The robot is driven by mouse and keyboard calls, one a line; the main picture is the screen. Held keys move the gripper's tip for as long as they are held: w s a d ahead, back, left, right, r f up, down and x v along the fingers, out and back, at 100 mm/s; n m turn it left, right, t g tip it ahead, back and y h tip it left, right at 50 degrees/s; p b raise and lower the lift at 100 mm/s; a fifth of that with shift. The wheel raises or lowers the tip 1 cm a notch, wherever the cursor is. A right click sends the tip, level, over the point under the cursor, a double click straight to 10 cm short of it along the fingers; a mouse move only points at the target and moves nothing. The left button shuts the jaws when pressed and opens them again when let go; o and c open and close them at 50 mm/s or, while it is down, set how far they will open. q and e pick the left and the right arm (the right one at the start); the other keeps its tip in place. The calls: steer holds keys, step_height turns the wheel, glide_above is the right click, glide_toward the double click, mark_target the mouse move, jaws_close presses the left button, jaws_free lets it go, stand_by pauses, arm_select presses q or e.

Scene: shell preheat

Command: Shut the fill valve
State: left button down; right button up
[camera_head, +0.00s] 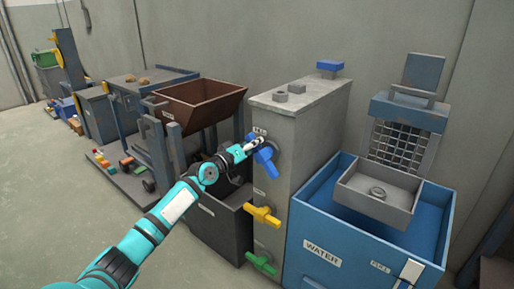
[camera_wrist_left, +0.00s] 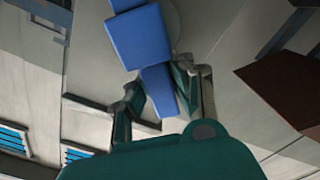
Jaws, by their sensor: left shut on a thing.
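A grey column (camera_head: 304,120) carries three valve handles on its front face: a blue one (camera_head: 267,162) at the top, a yellow one (camera_head: 263,216) below it and a green one (camera_head: 261,264) at the bottom. The blue handle slants from upper left to lower right. My left gripper (camera_head: 257,144) is at the blue handle's upper end. In the left wrist view, its fingers are shut on the narrow end of the blue handle (camera_wrist_left: 140,38). The label beside the blue handle is too small to read. My right gripper is out of view.
A blue tank marked WATER (camera_head: 322,254) stands right of the column, with a grey tray (camera_head: 372,205) over it. A brown hopper (camera_head: 200,104) and a dark bin (camera_head: 222,226) stand left of the column. Open floor lies at the left.

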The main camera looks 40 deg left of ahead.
arm_select(q)
steer(key=n, duration=0.1)
steer(key=f+n, duration=0.1)
steer(key=n, duration=0.1)
steer(key=shift+a+b, duration=0.3)
steer(key=shift+a, duration=0.1)
steer(key=shift+a+f+n, duration=0.1)
steer(key=shift+f+n, duration=0.3)
steer(key=shift+n, duration=0.65)
steer(key=shift+a+f+n, duration=0.15)
steer(key=shift+f+n, duration=0.3)
steer(key=shift+n, duration=0.65)
steer(key=shift+a+f+n, duration=0.1)
steer(key=shift+f+n, duration=0.3)
steer(key=shift+n, duration=0.65)
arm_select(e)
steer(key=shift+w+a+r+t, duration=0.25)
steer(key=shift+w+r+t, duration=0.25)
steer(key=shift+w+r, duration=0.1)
arm_select(q)
steer(key=c, duration=1.1)
jaws_free()
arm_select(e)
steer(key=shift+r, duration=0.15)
